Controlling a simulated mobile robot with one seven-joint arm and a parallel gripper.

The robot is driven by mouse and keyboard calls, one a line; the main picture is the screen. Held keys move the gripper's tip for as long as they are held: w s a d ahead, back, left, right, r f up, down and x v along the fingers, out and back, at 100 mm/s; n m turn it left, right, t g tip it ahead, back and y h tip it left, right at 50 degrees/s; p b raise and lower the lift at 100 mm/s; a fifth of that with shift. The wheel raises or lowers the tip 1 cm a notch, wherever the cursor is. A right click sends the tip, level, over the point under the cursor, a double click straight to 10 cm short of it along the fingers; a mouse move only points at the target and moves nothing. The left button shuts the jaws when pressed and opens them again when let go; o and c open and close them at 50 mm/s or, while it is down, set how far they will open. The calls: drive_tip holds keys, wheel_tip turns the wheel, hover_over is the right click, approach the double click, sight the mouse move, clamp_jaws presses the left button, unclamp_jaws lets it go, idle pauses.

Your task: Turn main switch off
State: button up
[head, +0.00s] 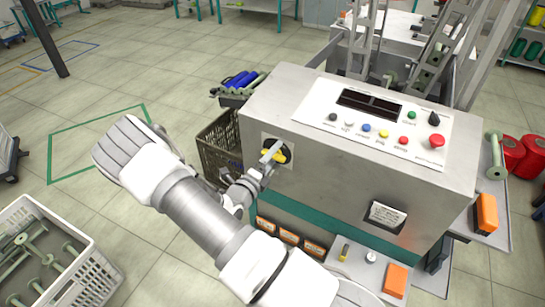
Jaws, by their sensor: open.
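The main switch (283,156) is a black and yellow rotary switch on a pale plate, on the left part of the machine's front face. My gripper (268,158) is right at it, with its jaws open. My gripper covers part of the switch, so its handle angle is hard to read. I cannot tell whether the fingers touch the handle or only stand around it.
The machine cabinet (310,112) carries a sloped panel with coloured buttons, a black knob (434,119) and a red mushroom button (437,141). A dark crate (214,146) stands left of the cabinet. A white crate (88,278) with bobbins is at lower left. Floor beyond is open.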

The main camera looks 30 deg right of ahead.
idle(0.3)
drive_tip(key=p+v, duration=0.2)
drive_tip(key=v, duration=0.7)
idle(0.4)
